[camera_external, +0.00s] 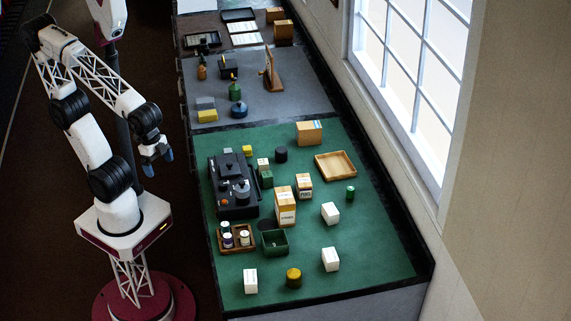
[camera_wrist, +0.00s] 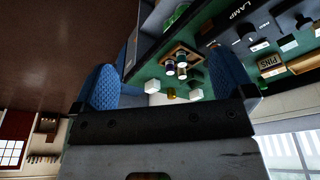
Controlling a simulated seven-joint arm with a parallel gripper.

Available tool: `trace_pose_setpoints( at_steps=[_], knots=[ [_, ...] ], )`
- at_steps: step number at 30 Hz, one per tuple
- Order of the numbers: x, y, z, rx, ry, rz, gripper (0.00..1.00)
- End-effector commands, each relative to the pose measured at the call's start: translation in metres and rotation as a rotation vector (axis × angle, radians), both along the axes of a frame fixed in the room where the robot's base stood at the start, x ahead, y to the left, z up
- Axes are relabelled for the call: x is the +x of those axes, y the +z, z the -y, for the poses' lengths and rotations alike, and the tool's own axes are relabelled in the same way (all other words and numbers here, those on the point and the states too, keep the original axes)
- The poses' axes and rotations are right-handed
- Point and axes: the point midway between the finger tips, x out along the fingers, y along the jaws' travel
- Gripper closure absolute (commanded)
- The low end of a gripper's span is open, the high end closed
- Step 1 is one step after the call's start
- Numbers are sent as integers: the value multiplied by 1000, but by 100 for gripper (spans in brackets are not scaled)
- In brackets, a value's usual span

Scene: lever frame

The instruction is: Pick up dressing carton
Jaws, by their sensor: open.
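I cannot read a label that marks the dressing carton. The candidates are plain white cartons on the green mat: one at the right middle (camera_external: 330,212), one at the lower right (camera_external: 330,259) and one at the front left (camera_external: 250,281). Small white boxes (camera_wrist: 153,86) also show between the fingers in the wrist view. A tall tan carton with a white label (camera_external: 285,206) and a smaller one (camera_external: 304,185) stand mid-mat. My gripper (camera_external: 158,163) is open and empty, left of the table and away from all cartons. Its blue fingers flank the wrist view (camera_wrist: 168,84).
A black device (camera_external: 234,187) lies at the mat's left edge. A wooden tray with small jars (camera_external: 237,238) and a green open box (camera_external: 275,243) stand in front.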

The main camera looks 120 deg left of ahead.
Motion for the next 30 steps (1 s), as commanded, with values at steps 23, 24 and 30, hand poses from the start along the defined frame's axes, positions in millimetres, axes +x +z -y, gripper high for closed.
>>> trace_pose_setpoints(
  at_steps=[23,24,30],
  knots=[
    [186,6,29,-45,241,-90,0],
    [196,4,31,-47,253,-95,0],
    [246,-8,42,-54,320,-118,0]
  ],
)
